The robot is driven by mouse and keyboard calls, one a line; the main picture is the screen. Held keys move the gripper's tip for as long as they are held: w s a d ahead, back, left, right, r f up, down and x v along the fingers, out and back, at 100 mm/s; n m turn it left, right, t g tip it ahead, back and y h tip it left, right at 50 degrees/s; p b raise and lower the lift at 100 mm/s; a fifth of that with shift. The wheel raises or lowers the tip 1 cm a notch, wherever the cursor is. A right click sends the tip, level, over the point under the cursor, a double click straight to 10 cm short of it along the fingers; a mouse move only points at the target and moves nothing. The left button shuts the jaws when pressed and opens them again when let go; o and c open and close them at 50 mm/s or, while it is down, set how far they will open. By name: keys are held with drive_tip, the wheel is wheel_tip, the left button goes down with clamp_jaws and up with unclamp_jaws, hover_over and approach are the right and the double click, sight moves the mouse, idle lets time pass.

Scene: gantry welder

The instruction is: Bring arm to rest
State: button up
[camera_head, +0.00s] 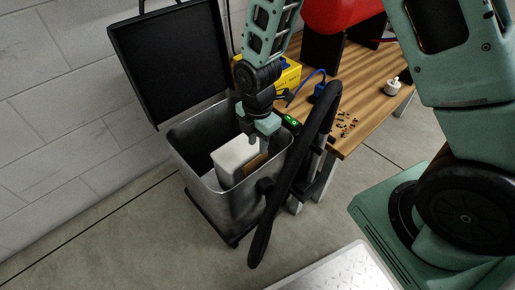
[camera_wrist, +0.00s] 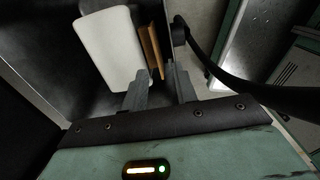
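My gripper (camera_head: 258,140) points down into the open metal bin (camera_head: 185,150), above a white block and a thin brown piece. The white block (camera_head: 236,155) lies inside the bin, with the brown piece (camera_head: 256,166) at its right side. In the wrist view, my gripper's two fingers (camera_wrist: 159,72) stand apart. The brown piece (camera_wrist: 150,50) shows beyond the gap between them, with room at its sides. The white block (camera_wrist: 110,45) is left of the fingers. The bin's floor is partly hidden.
The bin's black lid (camera_head: 170,60) stands open against the wall. A wooden table (camera_head: 350,90) is close on the right, with a yellow box (camera_head: 282,75), a white bottle (camera_head: 392,87) and small dark bits. A black hose or bar crosses the bin's right side.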

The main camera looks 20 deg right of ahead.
wheel_tip(320, 180, up, 9)
drive_tip(key=p, duration=0.3)
drive_tip(key=s+a+r+m, duration=0.3)
drive_tip(key=s+r+m, duration=0.35)
drive_tip(key=s, duration=0.35)
drive_tip(key=s+a+r+m, duration=0.3)
drive_tip(key=s+r+m, duration=0.35)
drive_tip(key=s, duration=0.35)
wheel_tip(320, 180, up, 27)
drive_tip(key=m+p, duration=0.1)
drive_tip(key=p, duration=2.6)
drive_tip(key=shift+a+r+y, duration=0.15)
drive_tip(key=shift+y, duration=0.15)
